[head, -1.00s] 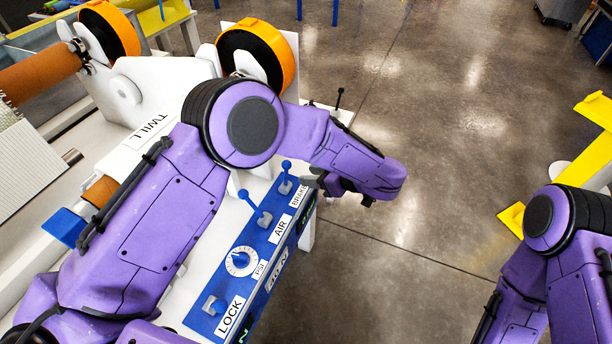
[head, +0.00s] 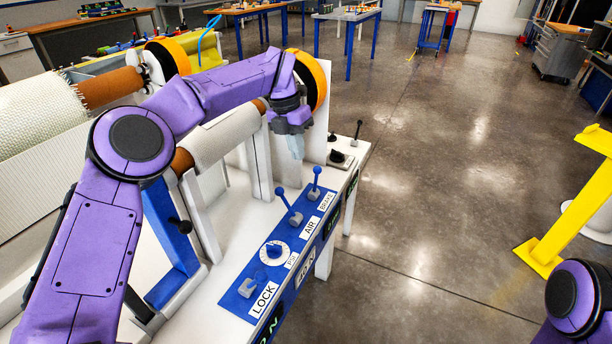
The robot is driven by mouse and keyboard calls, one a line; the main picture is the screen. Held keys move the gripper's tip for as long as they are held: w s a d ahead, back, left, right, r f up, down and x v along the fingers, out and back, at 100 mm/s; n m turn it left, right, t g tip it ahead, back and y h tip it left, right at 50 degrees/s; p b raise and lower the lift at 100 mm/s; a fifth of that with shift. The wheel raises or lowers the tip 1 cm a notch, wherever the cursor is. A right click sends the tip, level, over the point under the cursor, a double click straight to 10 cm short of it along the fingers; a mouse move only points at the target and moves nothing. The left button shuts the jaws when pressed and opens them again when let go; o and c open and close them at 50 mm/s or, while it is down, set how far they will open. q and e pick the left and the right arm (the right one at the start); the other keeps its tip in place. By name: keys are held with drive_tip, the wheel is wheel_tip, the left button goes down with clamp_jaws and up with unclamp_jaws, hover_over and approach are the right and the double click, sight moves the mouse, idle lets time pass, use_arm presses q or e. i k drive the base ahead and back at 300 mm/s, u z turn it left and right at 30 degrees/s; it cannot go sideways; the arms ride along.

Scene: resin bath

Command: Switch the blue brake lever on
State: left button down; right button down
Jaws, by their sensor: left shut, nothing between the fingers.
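The blue brake lever (head: 316,180) stands nearly upright on the blue control panel (head: 240,303), beside the BRAKE label (head: 327,200). Its grey base shows below it. My left gripper (head: 297,153) points down above and behind the lever, up and left of it in the head view. It is shut and empty, and appears apart from the lever. My right gripper is out of view; only part of my right arm shows at the bottom right.
The blue AIR lever (head: 286,201) leans left next to the brake lever. A PSI dial (head: 274,250) and a LOCK switch (head: 247,287) are nearer on the panel. A black-knobbed lever (head: 357,132) stands beyond. Orange-rimmed wheels and a roll lie left. The floor right is clear up to a yellow stand (head: 560,220).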

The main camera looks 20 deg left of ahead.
sight(316, 170)
drive_tip(key=k, duration=1.2)
drive_tip(key=z, duration=0.4)
drive_tip(key=i, duration=1.75)
drive_tip(key=u, duration=0.8)
